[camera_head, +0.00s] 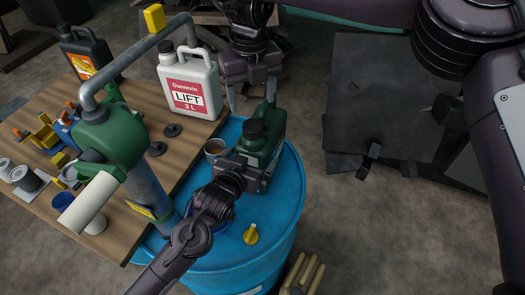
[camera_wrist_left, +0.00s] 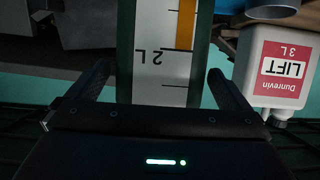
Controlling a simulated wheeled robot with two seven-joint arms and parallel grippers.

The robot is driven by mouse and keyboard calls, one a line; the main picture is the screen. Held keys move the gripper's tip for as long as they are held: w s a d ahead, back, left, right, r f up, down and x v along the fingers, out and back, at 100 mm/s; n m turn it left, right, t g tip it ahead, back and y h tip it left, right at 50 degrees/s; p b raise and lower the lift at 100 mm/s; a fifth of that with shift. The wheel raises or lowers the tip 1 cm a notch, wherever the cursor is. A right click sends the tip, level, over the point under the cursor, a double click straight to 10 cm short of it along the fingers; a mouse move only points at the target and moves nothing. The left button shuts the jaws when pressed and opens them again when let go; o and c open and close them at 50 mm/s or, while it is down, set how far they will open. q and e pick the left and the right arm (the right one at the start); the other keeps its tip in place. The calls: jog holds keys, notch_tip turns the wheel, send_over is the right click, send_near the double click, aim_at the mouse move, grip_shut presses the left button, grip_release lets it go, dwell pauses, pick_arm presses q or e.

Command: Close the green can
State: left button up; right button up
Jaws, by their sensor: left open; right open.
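The green can (camera_head: 273,142) stands on the blue drum (camera_head: 285,205). A dark round piece (camera_head: 254,131) shows at its top; I cannot tell whether it is a seated cap. My left gripper (camera_head: 243,165) is open at the can's near side. In the left wrist view its fingers lie either side of the can's white 2 L label (camera_wrist_left: 160,65), and contact is unclear. My right gripper (camera_head: 252,105) is open, fingers pointing down, above and behind the can's top in the picture. A yellow knob-like piece (camera_head: 251,234) lies on the drum's near part.
A metal cup (camera_head: 214,147) and a partly hidden blue dish (camera_head: 225,218) are on the drum. Floor at right is open beyond dark sheets (camera_head: 390,100).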

aim_at(253, 125)
pick_arm(q)
jog(key=shift+x, duration=1.25)
jog(key=shift+c, duration=0.4)
jog(key=c, duration=1.4)
jog(key=shift+c, duration=1.4)
pick_arm(e)
jog(key=shift+a+n, duration=0.1)
jog(key=shift+n, duration=0.4)
jog(key=n, duration=0.3)
jog(key=shift+f, duration=4.05)
